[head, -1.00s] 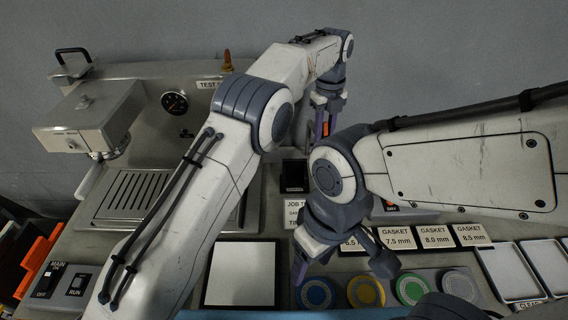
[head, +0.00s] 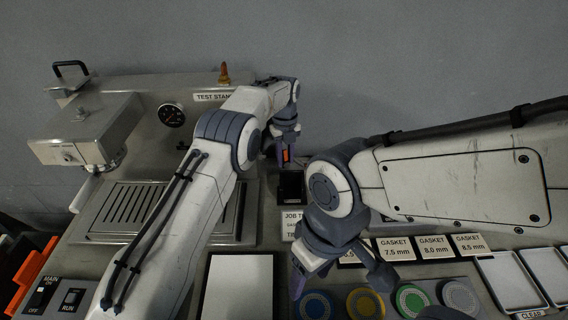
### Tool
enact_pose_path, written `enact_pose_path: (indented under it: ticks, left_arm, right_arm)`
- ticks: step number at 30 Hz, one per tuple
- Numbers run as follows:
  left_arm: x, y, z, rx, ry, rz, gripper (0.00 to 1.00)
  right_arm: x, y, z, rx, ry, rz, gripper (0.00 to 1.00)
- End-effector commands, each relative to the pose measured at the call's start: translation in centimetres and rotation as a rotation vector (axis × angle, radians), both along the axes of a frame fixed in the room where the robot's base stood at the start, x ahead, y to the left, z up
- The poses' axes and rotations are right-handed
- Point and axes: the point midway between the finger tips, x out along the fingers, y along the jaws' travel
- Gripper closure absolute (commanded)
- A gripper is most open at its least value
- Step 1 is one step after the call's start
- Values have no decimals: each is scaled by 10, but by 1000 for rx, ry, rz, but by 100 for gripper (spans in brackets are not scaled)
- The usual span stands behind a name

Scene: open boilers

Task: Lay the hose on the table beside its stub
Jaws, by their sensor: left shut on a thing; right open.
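My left gripper (head: 284,158) is at the back of the bench, in front of the test stand's right side. It is shut on a small orange piece (head: 286,155), which looks like part of the hose. The rest of the hose is hidden, and I cannot make out its stub.
The test stand (head: 100,112) has a gauge (head: 171,115) and a drip grille (head: 127,208). A black pad (head: 291,188) lies below the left gripper.

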Motion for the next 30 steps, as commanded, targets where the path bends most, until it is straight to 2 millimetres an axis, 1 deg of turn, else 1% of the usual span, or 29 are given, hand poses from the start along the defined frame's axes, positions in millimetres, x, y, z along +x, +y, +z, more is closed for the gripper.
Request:
enact_pose_path:
  ticks: [4, 9, 12, 19, 23, 24, 25, 26, 30]
  left_arm:
    - [2, 4, -9, 1, 3, 0, 100]
    - [1, 4, -33, 1, 3, 0, 100]
    - [2, 4, -41, 1, 1, 0, 100]
    - [2, 3, -43, -1, -1, 0, 100]
    - [2, 3, -47, 0, 0, 0, 100]
    - [2, 3, -46, 0, 0, 0, 53]
    - [2, 3, -45, 0, 0, 0, 42]
    - [2, 3, -45, 0, 0, 0, 38]
    - [2, 3, -45, 0, 0, 0, 38]
  right_arm:
    - [0, 0, 7, 0, 0, 0, 39]
    - [0, 0, 20, 0, 0, -1, 39]
    - [0, 0, 22, 0, 0, -1, 39]
    - [0, 0, 20, 0, 0, -1, 39]
    - [0, 0, 17, 0, 0, -1, 39]
    - [0, 0, 18, 0, 0, -1, 39]
    - [0, 0, 18, 0, 0, -1, 39]
    - [0, 0, 18, 0, 0, -1, 39]
    - [0, 0, 18, 0, 0, -1, 39]
